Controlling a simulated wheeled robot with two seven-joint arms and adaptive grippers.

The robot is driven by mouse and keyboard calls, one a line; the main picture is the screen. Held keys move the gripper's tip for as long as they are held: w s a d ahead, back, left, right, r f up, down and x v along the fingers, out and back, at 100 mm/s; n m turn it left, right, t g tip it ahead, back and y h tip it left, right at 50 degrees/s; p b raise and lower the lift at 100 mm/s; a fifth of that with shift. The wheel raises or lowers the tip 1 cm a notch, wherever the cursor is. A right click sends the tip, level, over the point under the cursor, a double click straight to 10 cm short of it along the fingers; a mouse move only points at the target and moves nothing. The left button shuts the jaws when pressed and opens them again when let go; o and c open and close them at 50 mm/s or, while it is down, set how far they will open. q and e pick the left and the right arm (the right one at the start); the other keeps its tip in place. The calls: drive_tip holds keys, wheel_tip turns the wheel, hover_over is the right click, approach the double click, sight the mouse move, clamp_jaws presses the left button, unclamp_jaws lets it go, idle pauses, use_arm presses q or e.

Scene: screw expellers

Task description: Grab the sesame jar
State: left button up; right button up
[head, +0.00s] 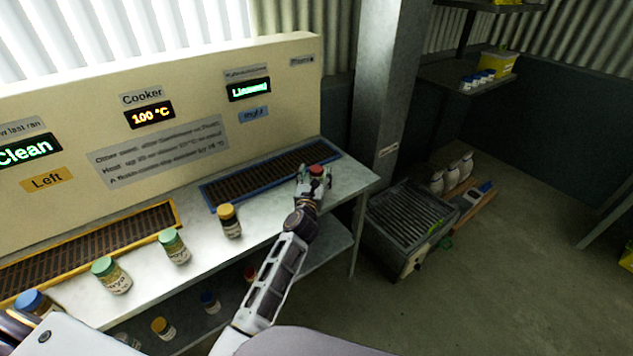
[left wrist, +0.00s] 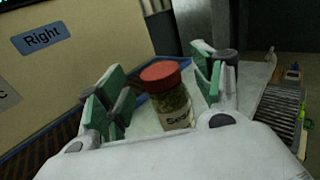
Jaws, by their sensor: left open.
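The sesame jar (left wrist: 172,100) has a red lid and a pale label starting "Ses". It stands upright on the bench in the left wrist view, between the green-padded fingers of my left gripper (left wrist: 160,88). The fingers are open, with a visible gap on both sides of the jar. In the head view the jar's red lid (head: 317,170) shows at the bench's right end, and my left gripper (head: 314,183) is around it, hiding most of its body. My right gripper is not in view.
Other jars stand along the bench: a yellow-lidded one (head: 229,221), two green-lidded ones (head: 175,246) and a blue-lidded one (head: 36,302). More jars sit on the lower shelf. A blue-framed grate (head: 270,176) lies behind. A grey grated crate (head: 408,222) stands right of the bench.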

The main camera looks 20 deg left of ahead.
use_arm(q)
drive_tip(key=shift+w+a+f, duration=0.1)
drive_tip(key=shift+w+a, duration=0.05)
drive_tip(key=shift+w, duration=0.65)
drive_tip(key=shift+w+a, duration=0.1)
drive_tip(key=shift+w, duration=0.65)
clamp_jaws()
